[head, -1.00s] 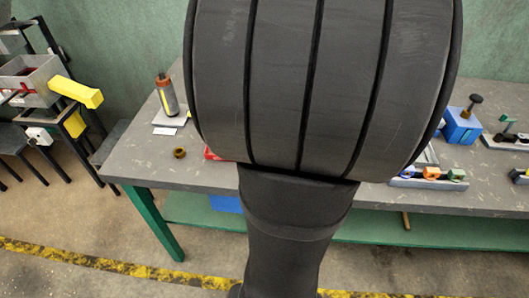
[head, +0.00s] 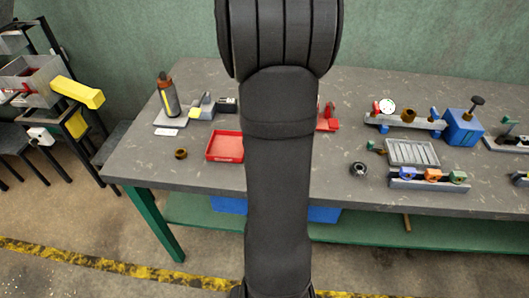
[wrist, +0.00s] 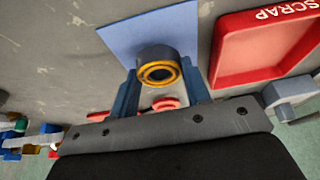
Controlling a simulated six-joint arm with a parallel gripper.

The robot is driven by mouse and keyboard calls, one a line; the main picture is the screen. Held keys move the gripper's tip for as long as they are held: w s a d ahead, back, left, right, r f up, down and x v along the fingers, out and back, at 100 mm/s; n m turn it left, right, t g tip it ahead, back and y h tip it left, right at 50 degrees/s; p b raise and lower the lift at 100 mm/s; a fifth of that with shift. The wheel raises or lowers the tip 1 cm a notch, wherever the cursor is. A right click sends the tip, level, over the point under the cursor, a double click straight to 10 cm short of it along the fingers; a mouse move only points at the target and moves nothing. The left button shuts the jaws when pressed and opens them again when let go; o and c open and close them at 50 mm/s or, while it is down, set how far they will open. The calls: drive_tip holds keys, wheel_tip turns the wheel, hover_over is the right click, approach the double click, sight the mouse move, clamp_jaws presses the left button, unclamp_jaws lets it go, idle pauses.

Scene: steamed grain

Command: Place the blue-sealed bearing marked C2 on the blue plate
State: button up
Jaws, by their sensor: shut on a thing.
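My gripper (wrist: 160,82) is shut on a bearing (wrist: 156,51) in the wrist view, a grey ring with a yellow-orange face around a dark bore. No blue seal shows on it, and I cannot read a mark. The blue plate (wrist: 130,32) lies just beyond and under the bearing. The bearing overlaps the plate's near edge in the picture; I cannot tell whether they touch. In the head view my arm hides the gripper, the held bearing and the plate. A blue-faced bearing (head: 408,173) sits in the rack at the right.
A red scrap tray (head: 225,146) is beside the plate; it also shows in the wrist view (wrist: 222,62). The rack (head: 428,185) also bears an orange (head: 433,174) and a green (head: 457,176) piece. A loose dark ring (head: 358,169) and a brass ring (head: 181,153) lie on the bench.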

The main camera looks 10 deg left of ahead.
drive_tip(key=shift+f, duration=0.6)
drive_tip(key=shift+f, duration=0.15)
drive_tip(key=o, duration=1.2)
drive_tip(key=v, duration=1.2)
